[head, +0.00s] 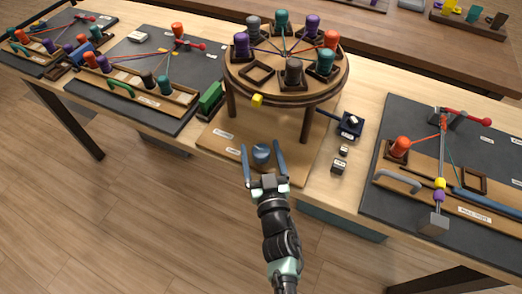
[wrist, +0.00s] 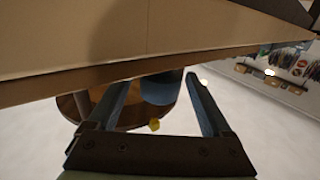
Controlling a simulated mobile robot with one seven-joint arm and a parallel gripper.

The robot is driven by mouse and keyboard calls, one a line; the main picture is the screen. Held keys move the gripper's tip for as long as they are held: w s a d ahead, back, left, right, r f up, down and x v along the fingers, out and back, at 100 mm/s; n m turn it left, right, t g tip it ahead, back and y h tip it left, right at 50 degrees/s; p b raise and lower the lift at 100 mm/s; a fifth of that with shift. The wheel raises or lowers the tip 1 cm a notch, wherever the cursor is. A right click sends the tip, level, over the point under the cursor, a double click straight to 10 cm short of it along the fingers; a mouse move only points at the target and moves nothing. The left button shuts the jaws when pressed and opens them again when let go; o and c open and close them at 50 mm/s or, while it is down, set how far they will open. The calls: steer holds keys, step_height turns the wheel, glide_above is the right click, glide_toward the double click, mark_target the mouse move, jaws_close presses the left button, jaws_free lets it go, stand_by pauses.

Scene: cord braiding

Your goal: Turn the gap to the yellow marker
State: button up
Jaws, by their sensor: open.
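The round wooden braiding disk (head: 313,92) stands on posts over a wooden base (head: 213,140). Its one empty slot, the gap (head: 256,73), faces the front left, between a purple bobbin (head: 241,46) and a dark grey bobbin (head: 293,72). The yellow marker (head: 257,100) sits at the front rim, close to the gap; exact alignment is unclear. It also shows in the wrist view (wrist: 154,125). My gripper (head: 264,150) is open in front of the disk, below its rim. A blue-grey rounded part (head: 261,152) appears between its fingers; contact cannot be told.
Dark boards with bobbins and cords lie left (head: 145,65) and right (head: 400,185) of the disk. A green block (head: 210,100) stands left of it. The floor in front is clear.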

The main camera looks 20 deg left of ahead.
jaws_close()
steer(key=shift+f+n+g+y+b, duration=0.45)
steer(key=shift+n+g+y+b, duration=0.15)
steer(key=shift+b, duration=0.3)
steer(key=shift+n+g+y+b, duration=0.7)
steer(key=shift+g+y+b, duration=0.1)
steer(key=shift+y, duration=0.2)
steer(key=shift+r, duration=0.2)
steer(key=shift+n, duration=0.3)
steer(key=shift+r, duration=0.1)
jaws_free()
steer(key=shift+r, duration=0.15)
steer(key=v, duration=1.3)
steer(key=shift+w, duration=0.15)
